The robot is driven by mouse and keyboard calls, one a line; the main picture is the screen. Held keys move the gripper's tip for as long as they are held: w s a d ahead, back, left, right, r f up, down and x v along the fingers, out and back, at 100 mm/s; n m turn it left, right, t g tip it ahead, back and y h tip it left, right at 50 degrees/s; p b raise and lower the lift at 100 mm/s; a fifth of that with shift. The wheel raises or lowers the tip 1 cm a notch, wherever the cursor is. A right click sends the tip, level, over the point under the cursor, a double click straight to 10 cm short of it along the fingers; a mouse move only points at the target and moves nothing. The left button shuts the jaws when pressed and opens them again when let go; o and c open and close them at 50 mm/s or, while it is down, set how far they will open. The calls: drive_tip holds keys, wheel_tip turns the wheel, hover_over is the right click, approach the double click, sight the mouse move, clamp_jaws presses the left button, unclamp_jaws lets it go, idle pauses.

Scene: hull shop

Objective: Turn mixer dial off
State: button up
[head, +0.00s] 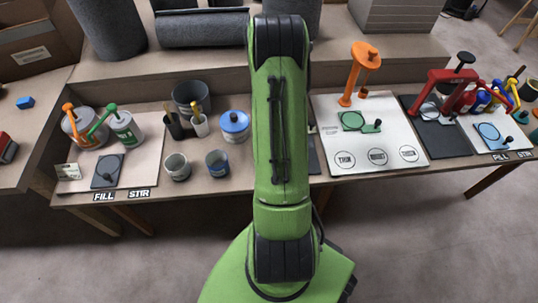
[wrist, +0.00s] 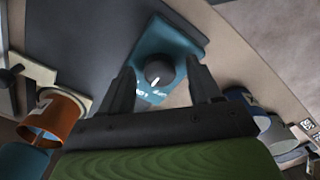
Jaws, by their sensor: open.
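The mixer dial (wrist: 159,73) is a round black knob with a white pointer mark, on a teal panel (wrist: 172,40) in the wrist view. The pointer is toward the lower left of the knob in that picture. Small white lettering below the knob is upside down and hard to read; one word may be LOW. My gripper (wrist: 160,66) is open, with one dark finger on each side of the knob. I cannot tell whether the fingers touch it. In the head view my green arm hides the gripper and the dial.
In the wrist view an orange cup (wrist: 55,118) lies left of the gripper and a blue-rimmed can (wrist: 247,108) right. In the head view a blue-lidded pot (head: 234,126) stands left of my arm, and an orange press (head: 355,75) on a white board (head: 330,115) right.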

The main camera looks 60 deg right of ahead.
drive_tip(key=shift+c, duration=0.4)
drive_tip(key=c, duration=1)
drive_tip(key=shift+o, duration=0.2)
drive_tip(key=shift+n, duration=0.3)
drive_tip(key=n, duration=0.4)
drive_tip(key=shift+n, duration=2.7)
drive_tip(key=o, duration=1)
